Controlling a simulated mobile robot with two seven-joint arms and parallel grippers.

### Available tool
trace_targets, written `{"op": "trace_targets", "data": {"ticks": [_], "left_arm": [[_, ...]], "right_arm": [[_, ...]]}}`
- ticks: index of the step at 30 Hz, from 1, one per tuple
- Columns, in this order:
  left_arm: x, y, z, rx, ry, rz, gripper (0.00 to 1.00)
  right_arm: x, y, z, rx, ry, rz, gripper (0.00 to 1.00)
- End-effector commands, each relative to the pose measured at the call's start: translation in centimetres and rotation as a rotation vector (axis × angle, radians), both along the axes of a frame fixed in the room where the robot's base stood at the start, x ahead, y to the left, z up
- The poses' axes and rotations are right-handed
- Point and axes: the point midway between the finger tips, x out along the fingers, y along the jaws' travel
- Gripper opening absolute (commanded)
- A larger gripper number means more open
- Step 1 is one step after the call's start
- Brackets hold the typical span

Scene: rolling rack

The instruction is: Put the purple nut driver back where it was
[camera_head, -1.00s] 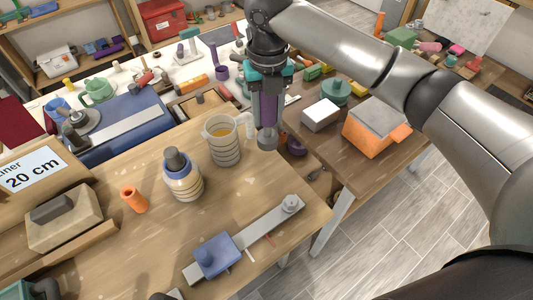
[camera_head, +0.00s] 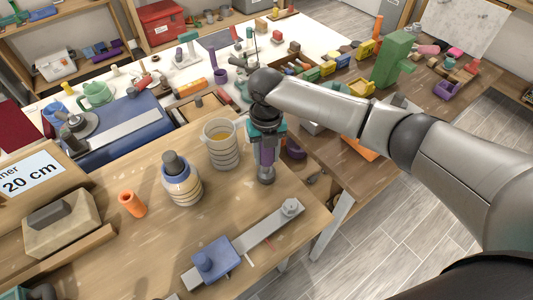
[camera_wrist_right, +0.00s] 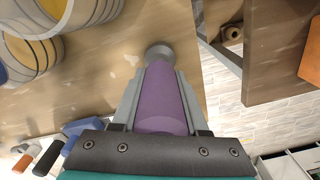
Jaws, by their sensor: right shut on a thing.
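The purple nut driver (camera_head: 266,156) is held upright in my right gripper (camera_head: 265,158), its grey tip pointing down beside the measuring jug and near the wooden table's right edge. In the right wrist view the purple handle (camera_wrist_right: 164,100) sits between both fingers of my right gripper (camera_wrist_right: 162,95), with the round grey end (camera_wrist_right: 158,53) beyond it over the tabletop. I cannot tell whether the tip touches the table. My left gripper does not show clearly in the head view.
The measuring jug (camera_head: 222,148) with yellow liquid stands just left of the driver. A striped bottle (camera_head: 182,182), an orange tube (camera_head: 132,203) and a blue clamp-like tool (camera_head: 214,257) are on the same table (camera_head: 120,262). A gap separates it from the right-hand workbench.

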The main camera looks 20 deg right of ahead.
Motion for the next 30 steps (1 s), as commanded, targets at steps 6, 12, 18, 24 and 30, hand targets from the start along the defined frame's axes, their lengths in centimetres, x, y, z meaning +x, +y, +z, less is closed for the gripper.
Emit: {"op": "trace_targets", "data": {"ticks": [6, 12, 18, 24, 30], "left_arm": [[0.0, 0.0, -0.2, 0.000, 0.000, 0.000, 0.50], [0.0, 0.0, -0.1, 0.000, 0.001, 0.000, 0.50], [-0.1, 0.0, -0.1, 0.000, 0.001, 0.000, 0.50], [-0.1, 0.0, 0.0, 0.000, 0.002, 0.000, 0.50], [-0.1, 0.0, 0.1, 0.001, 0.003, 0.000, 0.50]], "right_arm": [[0.0, 0.0, -0.3, 0.001, -0.001, 0.000, 0.00], [0.0, 0.0, -0.3, 0.000, 0.000, 0.000, 0.64], [0.0, 0.0, -0.3, 0.000, 0.000, 0.000, 0.74], [0.0, 0.0, 0.2, 0.000, -0.001, -0.001, 0.74], [0.1, 0.0, 3.2, 0.001, -0.005, 0.001, 0.74]]}}
